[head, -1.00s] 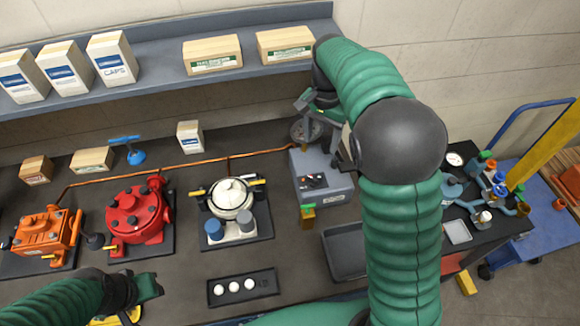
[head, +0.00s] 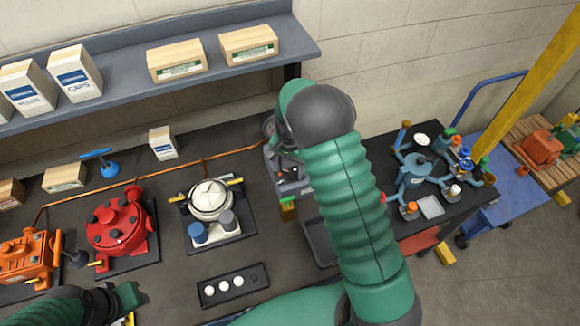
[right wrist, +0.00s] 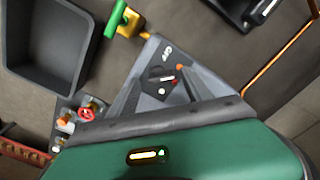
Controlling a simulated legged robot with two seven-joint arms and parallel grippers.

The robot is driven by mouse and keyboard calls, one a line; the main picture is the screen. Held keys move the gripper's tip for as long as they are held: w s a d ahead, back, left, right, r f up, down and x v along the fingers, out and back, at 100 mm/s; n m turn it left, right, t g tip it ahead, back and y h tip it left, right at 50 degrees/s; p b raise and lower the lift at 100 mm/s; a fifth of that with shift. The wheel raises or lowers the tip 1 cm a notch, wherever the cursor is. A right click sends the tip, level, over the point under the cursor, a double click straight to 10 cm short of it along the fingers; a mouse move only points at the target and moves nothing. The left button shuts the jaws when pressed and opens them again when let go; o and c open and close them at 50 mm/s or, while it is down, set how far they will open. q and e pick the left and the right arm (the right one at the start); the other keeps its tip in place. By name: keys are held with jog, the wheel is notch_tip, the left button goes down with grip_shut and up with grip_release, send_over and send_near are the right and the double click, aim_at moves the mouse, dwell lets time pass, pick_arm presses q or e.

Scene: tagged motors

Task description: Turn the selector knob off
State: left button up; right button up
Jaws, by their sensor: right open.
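The selector knob (right wrist: 162,90) is a small black knob with a white mark, on a black plate on top of a grey box (right wrist: 150,55). An "OFF" label and an orange-red dot show near it in the right wrist view. In the head view the box (head: 290,187) is mostly hidden by my right arm. My right gripper (right wrist: 160,95) is open above the box, its dark fingers apart on either side of the knob plate; I cannot tell if they touch anything. My left gripper (head: 128,297) is low at the left, away from the box; its jaws are unclear.
A green-and-yellow valve handle (head: 288,209) sticks out of the box's front. A grey bin (head: 318,243) stands in front of it. A white-topped motor (head: 210,198) and red motor (head: 118,222) stand left. A shelf (head: 120,85) runs above the bench.

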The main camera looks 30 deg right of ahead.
jog(key=shift+a+r, duration=0.1)
jog(key=shift+a, duration=0.4)
jog(key=shift+c, duration=2.4)
jog(key=shift+d, duration=0.3)
grip_shut()
pick_arm(q)
jog(key=shift+s+a, duration=0.15)
jog(key=shift+a, duration=0.25)
pick_arm(e)
jog(key=shift+r, duration=0.1)
pick_arm(q)
jog(key=shift+a, duration=0.1)
pick_arm(e)
jog(key=shift+a, duration=0.1)
